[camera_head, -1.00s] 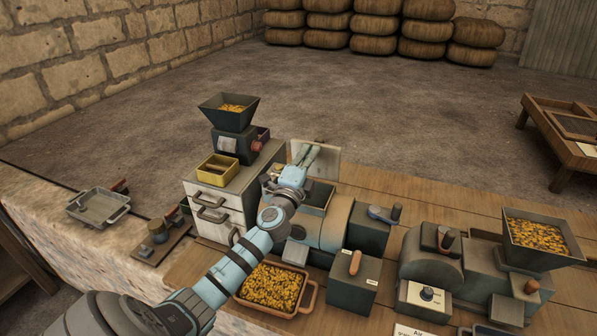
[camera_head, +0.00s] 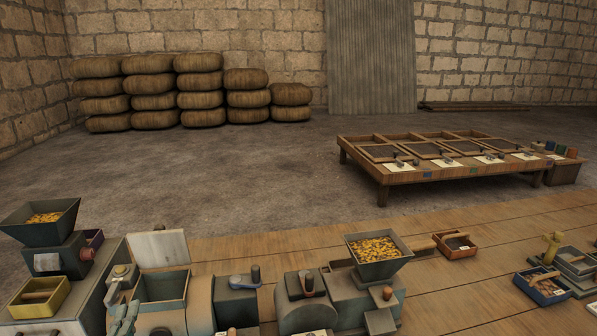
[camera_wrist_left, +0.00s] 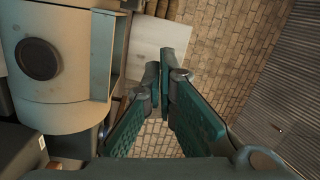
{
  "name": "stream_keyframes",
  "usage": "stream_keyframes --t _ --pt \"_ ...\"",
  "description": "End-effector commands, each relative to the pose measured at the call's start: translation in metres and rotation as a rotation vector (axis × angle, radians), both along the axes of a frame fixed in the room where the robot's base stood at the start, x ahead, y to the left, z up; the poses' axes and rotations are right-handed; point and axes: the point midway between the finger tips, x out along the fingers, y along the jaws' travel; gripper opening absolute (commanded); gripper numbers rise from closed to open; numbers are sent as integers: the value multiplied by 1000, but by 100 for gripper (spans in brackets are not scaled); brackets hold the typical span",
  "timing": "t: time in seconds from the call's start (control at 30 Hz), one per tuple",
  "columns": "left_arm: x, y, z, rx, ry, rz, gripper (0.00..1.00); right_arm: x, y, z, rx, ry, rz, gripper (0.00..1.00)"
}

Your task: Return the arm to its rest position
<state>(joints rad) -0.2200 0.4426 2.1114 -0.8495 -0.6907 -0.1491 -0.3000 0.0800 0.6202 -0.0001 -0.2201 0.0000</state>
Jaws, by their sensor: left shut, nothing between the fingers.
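My left gripper (camera_head: 125,318) shows only as a small pair of pale blue fingers at the lower left of the head view, in front of a grey machine box (camera_head: 163,288) with its pale lid (camera_head: 158,248) raised. In the left wrist view the same gripper (camera_wrist_left: 160,72) has its green-padded fingers brought together at the tips, with nothing between them. A pale flat panel (camera_wrist_left: 160,35) lies beyond the fingertips there, and a rounded grey-green machine body (camera_wrist_left: 60,75) fills the left side. The rest of my left arm is out of the head view. My right gripper is not in view.
A hopper of yellow pieces (camera_head: 43,220) stands at far left, another hopper (camera_head: 376,248) on a middle machine. Small trays (camera_head: 456,247) lie on the wooden bench at right. A low wooden table (camera_head: 450,160) and stacked sacks (camera_head: 150,90) stand behind on open floor.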

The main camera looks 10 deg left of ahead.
Motion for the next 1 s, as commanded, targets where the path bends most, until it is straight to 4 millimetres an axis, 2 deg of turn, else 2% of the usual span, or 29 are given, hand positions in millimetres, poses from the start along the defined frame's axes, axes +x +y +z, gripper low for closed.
stream_keyframes --t 0.1,0.2,0.23,0.3,0.4,0.57,0.7,0.83,0.93,1.0 --pt "-49 -8 -71 -385 150 138 0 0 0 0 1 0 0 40" --pt "-95 -31 -125 -660 304 244 0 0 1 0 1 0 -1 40" --pt "-108 -39 -137 -726 347 268 0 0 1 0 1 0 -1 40" --pt "-138 -61 -161 -863 447 323 0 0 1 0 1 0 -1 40" --pt "-177 -93 -184 -1022 584 384 0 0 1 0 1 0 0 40" --pt "-238 -147 -201 -1230 802 459 0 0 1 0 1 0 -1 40" --pt "-228 -139 -268 -1225 826 494 0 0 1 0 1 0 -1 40" --pt "-232 -133 -332 -1223 847 523 0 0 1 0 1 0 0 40" --pt "-247 -127 -386 -1222 867 548 0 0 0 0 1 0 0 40" --pt "-267 -124 -426 -1222 884 569 0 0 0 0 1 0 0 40"
